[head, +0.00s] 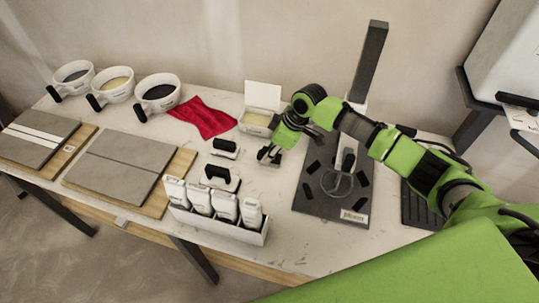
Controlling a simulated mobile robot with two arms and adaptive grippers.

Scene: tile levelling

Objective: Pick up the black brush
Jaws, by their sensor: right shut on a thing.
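My right gripper (270,154) reaches in from the right over the middle of the table. It is shut on a small dark thing at its fingertips, which looks like the black brush (275,160). The fingers hide much of it, and I cannot tell whether it touches the table top. My left gripper is not in view.
A black-topped block (225,147) and a black-handled float (220,178) stand left of the gripper. A white rack (218,225) of several bottles is in front. Three bowls stand back left.

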